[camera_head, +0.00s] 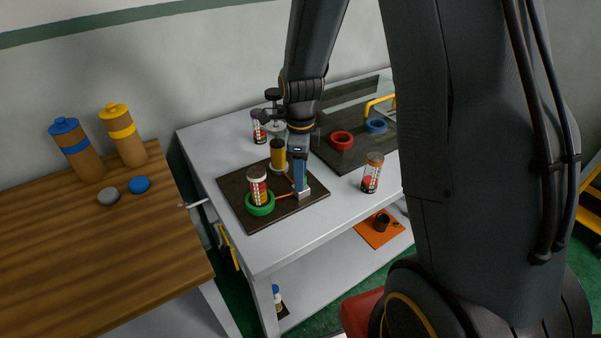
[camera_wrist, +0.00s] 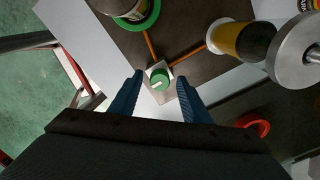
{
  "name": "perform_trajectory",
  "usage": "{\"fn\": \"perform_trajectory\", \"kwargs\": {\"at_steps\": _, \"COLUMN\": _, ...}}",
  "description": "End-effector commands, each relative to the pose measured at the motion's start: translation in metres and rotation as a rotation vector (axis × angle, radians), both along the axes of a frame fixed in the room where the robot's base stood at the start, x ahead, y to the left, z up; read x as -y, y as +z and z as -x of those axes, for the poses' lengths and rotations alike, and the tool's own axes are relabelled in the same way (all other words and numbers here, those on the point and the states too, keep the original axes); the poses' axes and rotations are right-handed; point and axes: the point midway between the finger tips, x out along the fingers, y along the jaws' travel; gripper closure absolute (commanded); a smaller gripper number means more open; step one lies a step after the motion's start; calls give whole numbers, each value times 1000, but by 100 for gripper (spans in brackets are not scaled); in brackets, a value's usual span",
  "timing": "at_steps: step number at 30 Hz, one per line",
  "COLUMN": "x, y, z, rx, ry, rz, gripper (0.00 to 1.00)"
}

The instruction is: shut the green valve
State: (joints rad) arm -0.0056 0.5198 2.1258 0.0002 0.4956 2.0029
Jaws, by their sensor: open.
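The green valve (camera_wrist: 160,79) is a small round green knob with a pale bar across it, on a light block. Orange pipes run from it across the dark board (camera_wrist: 193,37). In the wrist view, my gripper (camera_wrist: 160,76) is open with its two blue fingers on either side of the knob. I cannot tell whether they touch it. In the head view, my gripper (camera_head: 300,188) points down at the valve's block (camera_head: 304,195) on the dark board (camera_head: 245,185). The fingers hide most of the knob there.
A labelled canister (camera_head: 258,188) stands in a green ring (camera_head: 261,208) left of the gripper. A yellow-and-black cylinder (camera_head: 278,154) stands close behind. Another canister (camera_head: 372,175) stands to the right on the white table (camera_head: 290,240). A red ring (camera_head: 341,140) lies behind.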

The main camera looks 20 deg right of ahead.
Motion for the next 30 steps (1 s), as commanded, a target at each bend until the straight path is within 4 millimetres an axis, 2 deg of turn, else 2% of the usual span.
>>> {"fn": "perform_trajectory", "kwargs": {"at_steps": 5, "x": 0, "y": 8, "z": -1, "rx": 1, "ry": 0, "rz": 0, "gripper": 57}}
{"fn": "perform_trajectory", "kwargs": {"at_steps": 18, "x": 0, "y": 67, "z": -1, "rx": 2, "ry": 0, "rz": 0, "gripper": 57}}
{"fn": "perform_trajectory", "kwargs": {"at_steps": 23, "x": 0, "y": 77, "z": 0, "rx": 1, "ry": 0, "rz": 0, "gripper": 57}}
{"fn": "perform_trajectory", "kwargs": {"at_steps": 30, "x": 0, "y": 78, "z": 0, "rx": 0, "ry": 0, "rz": 0, "gripper": 57}}
